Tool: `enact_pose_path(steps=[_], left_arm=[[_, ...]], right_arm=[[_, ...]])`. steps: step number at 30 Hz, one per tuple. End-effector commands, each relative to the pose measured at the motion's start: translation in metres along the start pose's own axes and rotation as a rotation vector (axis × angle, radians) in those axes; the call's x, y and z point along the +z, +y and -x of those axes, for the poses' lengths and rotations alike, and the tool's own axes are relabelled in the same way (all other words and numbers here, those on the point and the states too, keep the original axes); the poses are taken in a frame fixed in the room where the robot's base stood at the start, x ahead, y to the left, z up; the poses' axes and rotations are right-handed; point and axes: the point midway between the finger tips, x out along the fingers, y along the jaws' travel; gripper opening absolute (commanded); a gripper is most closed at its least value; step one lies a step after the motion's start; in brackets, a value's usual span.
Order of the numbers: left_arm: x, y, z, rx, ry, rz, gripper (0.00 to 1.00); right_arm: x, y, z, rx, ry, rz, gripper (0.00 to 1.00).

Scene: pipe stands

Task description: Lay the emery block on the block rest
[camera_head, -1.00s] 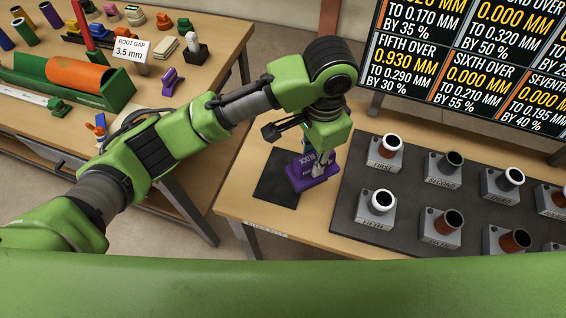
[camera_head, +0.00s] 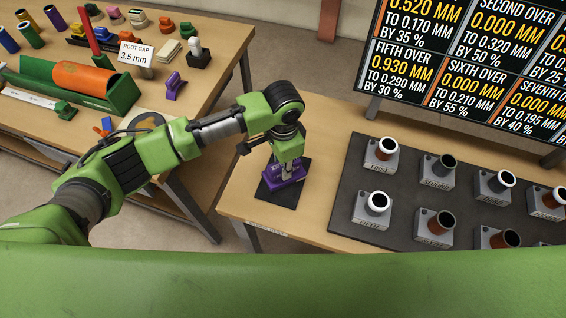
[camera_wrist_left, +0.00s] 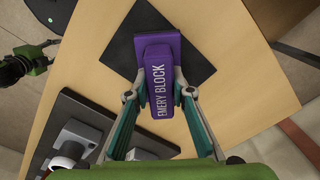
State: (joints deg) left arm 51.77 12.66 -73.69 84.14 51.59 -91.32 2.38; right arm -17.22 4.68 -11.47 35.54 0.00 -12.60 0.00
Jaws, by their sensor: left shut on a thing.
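The purple emery block (camera_wrist_left: 160,80), with its name in white letters, is clasped between the fingers of my left gripper (camera_wrist_left: 160,97). In the head view the emery block (camera_head: 284,170) is over the black square block rest (camera_head: 277,195) on the wooden table. In the wrist view the far part of the block lies over the block rest (camera_wrist_left: 198,62), and its near end reaches past the rest's edge. I cannot tell whether the block touches the rest. My left gripper also shows in the head view (camera_head: 284,158), partly hidden by its wrist.
A dark mat (camera_head: 345,190) with several grey pipe stands lies right of the block rest. A board with figures (camera_head: 460,70) stands behind. A second table (camera_head: 215,60) at the left holds tools, coloured pieces and an orange pipe in a green cradle. Bare table (camera_head: 320,140) surrounds the rest.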

Motion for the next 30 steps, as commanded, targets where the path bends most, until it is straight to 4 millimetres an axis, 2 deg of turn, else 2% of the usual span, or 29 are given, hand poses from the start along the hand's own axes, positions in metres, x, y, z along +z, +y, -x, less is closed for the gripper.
enact_pose_path(steps=[6, 7, 9, 18, 22, 26, 30], left_arm=[[0.000, 0.000, -0.002, 0.000, 0.000, 0.000, 0.00], [0.000, 0.000, -0.002, 0.000, 0.000, 0.000, 0.24], [0.000, 0.000, -0.002, 0.000, 0.000, 0.000, 0.39], [0.000, 0.000, -0.002, -0.001, 0.000, 0.000, 0.39], [-0.001, -0.001, 0.005, -0.001, 0.001, 0.000, 0.39], [-0.001, -0.001, 0.024, -0.003, 0.004, -0.001, 0.39], [-0.002, -0.001, 0.054, -0.004, 0.004, -0.002, 0.39]], right_arm=[[0.000, 0.001, -0.001, 0.001, 0.001, -0.001, 0.40], [0.000, 0.001, -0.001, 0.001, 0.001, -0.001, 0.40], [0.000, 0.001, -0.001, 0.001, 0.001, -0.001, 0.40], [-0.001, 0.001, -0.001, 0.001, 0.001, -0.001, 0.40], [-0.001, 0.001, -0.002, 0.001, 0.001, -0.001, 0.40], [0.000, 0.000, -0.007, 0.001, 0.001, -0.001, 0.40], [0.000, 0.000, -0.014, 0.000, 0.001, -0.001, 0.40]])
